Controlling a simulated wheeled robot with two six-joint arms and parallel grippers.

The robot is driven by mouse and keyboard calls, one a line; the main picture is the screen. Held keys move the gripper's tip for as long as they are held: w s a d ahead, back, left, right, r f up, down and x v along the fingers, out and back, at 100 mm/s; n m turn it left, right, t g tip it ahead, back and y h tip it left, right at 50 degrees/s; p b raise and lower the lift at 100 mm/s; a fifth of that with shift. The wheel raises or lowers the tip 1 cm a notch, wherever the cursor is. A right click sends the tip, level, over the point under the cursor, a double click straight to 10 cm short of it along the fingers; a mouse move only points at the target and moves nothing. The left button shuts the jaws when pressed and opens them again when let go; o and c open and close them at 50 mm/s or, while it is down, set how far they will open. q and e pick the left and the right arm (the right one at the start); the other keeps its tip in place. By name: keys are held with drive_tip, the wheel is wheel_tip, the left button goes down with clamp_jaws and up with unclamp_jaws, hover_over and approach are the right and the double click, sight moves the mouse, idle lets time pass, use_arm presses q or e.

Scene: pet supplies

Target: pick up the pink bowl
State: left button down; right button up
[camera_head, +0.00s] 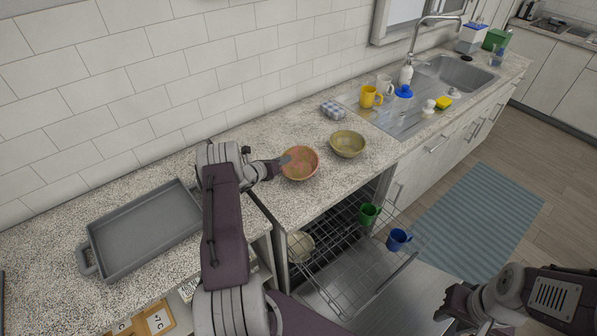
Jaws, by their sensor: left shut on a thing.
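The pink bowl (302,170) is on or just above the speckled counter, left of a yellow-green bowl (348,144). My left gripper (285,161) reaches it from the left and is shut on its left rim. The bowl looks about upright; I cannot tell whether its base touches the counter. My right gripper (456,301) is at the lower right, over the floor side, far from the bowl. Its fingers are too unclear to tell whether they are open.
A grey tray (145,232) lies on the counter at left. An open dishwasher rack (340,262) below holds a green cup (369,214) and a blue cup (398,239). A yellow mug (370,97) and a folded cloth (333,109) are near the sink (455,75).

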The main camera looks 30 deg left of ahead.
use_arm(q)
drive_tip(key=shift+f, duration=0.1)
idle(0.8)
drive_tip(key=r, duration=0.2)
drive_tip(key=w+r+b, duration=0.1)
drive_tip(key=r, duration=0.1)
drive_tip(key=shift+d+r, duration=0.1)
drive_tip(key=shift+d, duration=0.1)
drive_tip(key=w+d+r+b, duration=0.2)
drive_tip(key=w+d+r, duration=0.3)
drive_tip(key=w+r, duration=0.2)
drive_tip(key=shift+w+d, duration=0.2)
drive_tip(key=shift+w, duration=0.9)
drive_tip(key=shift+f, duration=0.1)
